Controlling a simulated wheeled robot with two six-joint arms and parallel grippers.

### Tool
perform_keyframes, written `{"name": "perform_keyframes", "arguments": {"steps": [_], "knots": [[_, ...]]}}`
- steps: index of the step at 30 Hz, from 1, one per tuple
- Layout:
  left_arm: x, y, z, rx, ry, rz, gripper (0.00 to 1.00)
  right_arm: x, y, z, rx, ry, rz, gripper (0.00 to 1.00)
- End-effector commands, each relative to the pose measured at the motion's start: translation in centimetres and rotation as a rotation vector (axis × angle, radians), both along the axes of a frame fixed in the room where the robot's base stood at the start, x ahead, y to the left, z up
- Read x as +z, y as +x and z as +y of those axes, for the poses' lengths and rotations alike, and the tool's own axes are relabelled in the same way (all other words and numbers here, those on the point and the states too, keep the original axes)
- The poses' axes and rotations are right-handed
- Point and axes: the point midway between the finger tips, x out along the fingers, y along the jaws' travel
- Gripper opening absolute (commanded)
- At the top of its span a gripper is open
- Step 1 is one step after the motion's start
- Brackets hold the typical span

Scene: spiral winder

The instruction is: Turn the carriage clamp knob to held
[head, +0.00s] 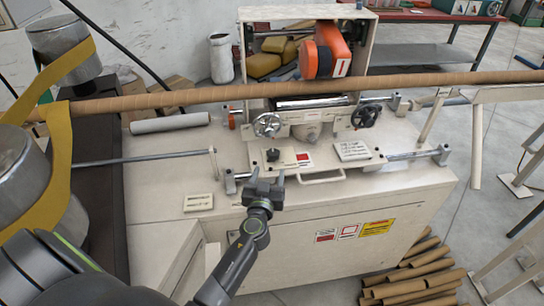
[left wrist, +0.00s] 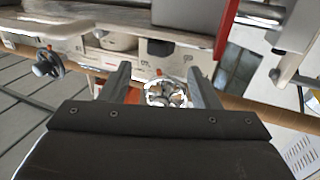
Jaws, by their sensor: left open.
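The carriage is a cream plate with a handle along its front edge, in the middle of the head view. A small black knob (head: 272,155), which I take for the clamp knob, stands on its left part beside a red-and-white label (head: 303,158). My left gripper (head: 267,180) is open and empty, just on the near side of the knob with a gap between them. In the left wrist view, the open fingers (left wrist: 157,70) frame a silver handwheel (left wrist: 167,93) behind them. A dark knob shape (left wrist: 160,47) shows above it. The knob's setting is too small to read. My right gripper is out of view.
A long brown paper tube (head: 200,95) crosses above the carriage. A silver handwheel (head: 267,124) and a black one (head: 365,116) stand behind the knob. Silver drums (head: 62,45) with a yellow belt are at left. Cut tubes (head: 415,277) lie on the floor.

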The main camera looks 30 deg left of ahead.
Motion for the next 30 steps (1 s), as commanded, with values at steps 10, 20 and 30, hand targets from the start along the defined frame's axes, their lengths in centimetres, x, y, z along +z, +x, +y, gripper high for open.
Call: {"name": "perform_keyframes", "arguments": {"steps": [10,20,30], "knots": [[0.0,5.5,1.9,0.0,0.002,0.0,0.56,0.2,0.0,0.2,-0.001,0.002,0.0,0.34],[0.0,6.9,2.4,0.001,0.001,0.0,0.56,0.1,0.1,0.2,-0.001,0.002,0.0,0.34],[0.0,6.8,2.4,0.001,0.0,0.0,0.35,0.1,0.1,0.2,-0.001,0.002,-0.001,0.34]]}}
